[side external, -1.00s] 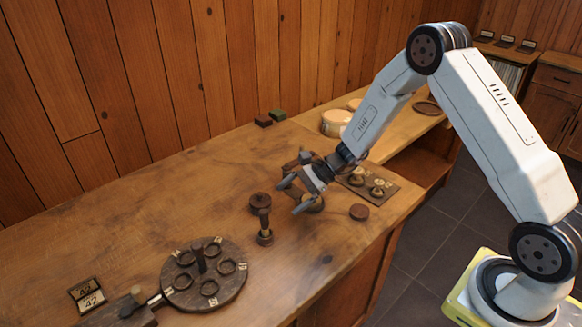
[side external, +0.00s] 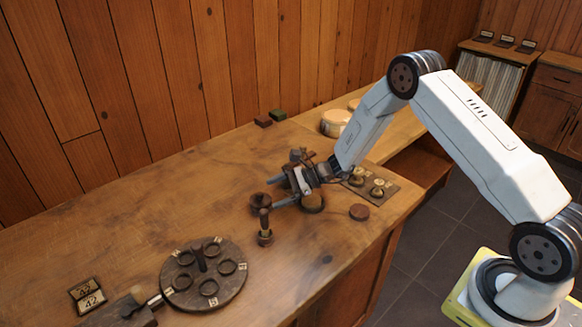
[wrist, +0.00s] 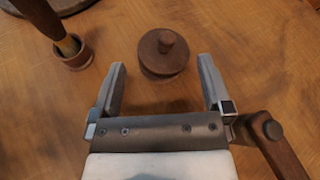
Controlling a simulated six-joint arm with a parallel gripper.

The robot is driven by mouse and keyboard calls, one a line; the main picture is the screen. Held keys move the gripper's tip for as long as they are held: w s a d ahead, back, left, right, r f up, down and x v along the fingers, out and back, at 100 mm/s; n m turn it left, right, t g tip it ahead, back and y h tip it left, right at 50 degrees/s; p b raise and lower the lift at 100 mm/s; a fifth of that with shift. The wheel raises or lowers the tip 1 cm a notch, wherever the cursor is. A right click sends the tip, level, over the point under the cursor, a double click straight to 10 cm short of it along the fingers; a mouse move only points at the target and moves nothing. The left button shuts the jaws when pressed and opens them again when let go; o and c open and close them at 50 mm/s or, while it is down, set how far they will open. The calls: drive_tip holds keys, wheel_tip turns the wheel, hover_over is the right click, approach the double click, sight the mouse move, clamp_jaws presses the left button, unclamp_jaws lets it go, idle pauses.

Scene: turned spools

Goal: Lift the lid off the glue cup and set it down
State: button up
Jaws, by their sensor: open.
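The glue cup, round and dark brown, stands on the bench with its lid (wrist: 163,46) on top. The lid hides most of the cup's body there.
A brush stands in a small holder (wrist: 74,52) close to the cup, also seen in the side view (side external: 265,236). The back-left bench is clear.

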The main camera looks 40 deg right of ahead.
sight(263, 199)
drive_tip(key=shift+a, duration=0.1)
drive_tip(key=shift+x, duration=2.5)
drive_tip(key=c, duration=1.2)
